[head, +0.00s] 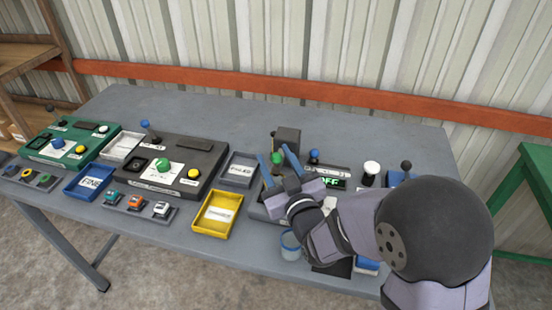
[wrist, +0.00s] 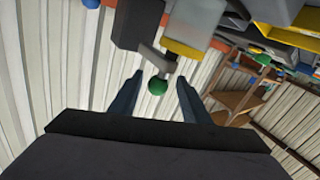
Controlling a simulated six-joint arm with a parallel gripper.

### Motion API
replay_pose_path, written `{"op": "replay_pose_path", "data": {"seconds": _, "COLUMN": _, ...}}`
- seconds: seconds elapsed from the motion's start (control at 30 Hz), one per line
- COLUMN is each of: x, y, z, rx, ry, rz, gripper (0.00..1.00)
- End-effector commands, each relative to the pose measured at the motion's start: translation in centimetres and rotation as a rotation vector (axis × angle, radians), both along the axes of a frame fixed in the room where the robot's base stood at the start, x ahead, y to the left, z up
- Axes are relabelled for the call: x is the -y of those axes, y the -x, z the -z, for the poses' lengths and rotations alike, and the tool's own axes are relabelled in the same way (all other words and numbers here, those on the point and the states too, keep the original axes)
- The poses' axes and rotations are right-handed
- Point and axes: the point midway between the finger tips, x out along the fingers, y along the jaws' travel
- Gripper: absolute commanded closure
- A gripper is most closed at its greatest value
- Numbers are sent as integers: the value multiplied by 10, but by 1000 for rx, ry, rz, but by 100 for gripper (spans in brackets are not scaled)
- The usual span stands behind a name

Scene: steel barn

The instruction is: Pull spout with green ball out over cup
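The green ball (wrist: 157,86) sits on the end of a short grey spout (wrist: 155,62) in the wrist view. My gripper (wrist: 159,78) is open, with one finger on each side of the ball in that view and visible gaps between. I cannot tell whether the fingers are level with the ball in depth. In the head view my gripper (head: 276,154) is over the right-hand station, by a dark upright block (head: 287,138). A blue-grey cup (head: 290,246) stands near the table's front edge, below my wrist.
A panel with a green-lit "OFF" display (head: 330,183), a white knob (head: 371,168) and a dark knob (head: 406,165) are close right of my gripper. A yellow tray (head: 217,215) and a dark console (head: 165,165) stand left. The table's back right is clear.

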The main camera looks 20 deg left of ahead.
Motion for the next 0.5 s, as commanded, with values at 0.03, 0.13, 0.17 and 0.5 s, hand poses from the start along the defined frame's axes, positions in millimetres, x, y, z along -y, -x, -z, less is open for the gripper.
{"op": "replay_pose_path", "data": {"seconds": 0.03, "x": 0, "y": 0, "z": 0, "rx": 0, "ry": 0, "rz": 1, "gripper": 57}}
{"op": "replay_pose_path", "data": {"seconds": 0.13, "x": 1, "y": 1, "z": 0, "rx": 0, "ry": 0, "rz": 1, "gripper": 57}}
{"op": "replay_pose_path", "data": {"seconds": 0.17, "x": 2, "y": 2, "z": 0, "rx": 0, "ry": 0, "rz": 1, "gripper": 57}}
{"op": "replay_pose_path", "data": {"seconds": 0.5, "x": 17, "y": 24, "z": 3, "rx": 4, "ry": -2, "rz": 1, "gripper": 57}}
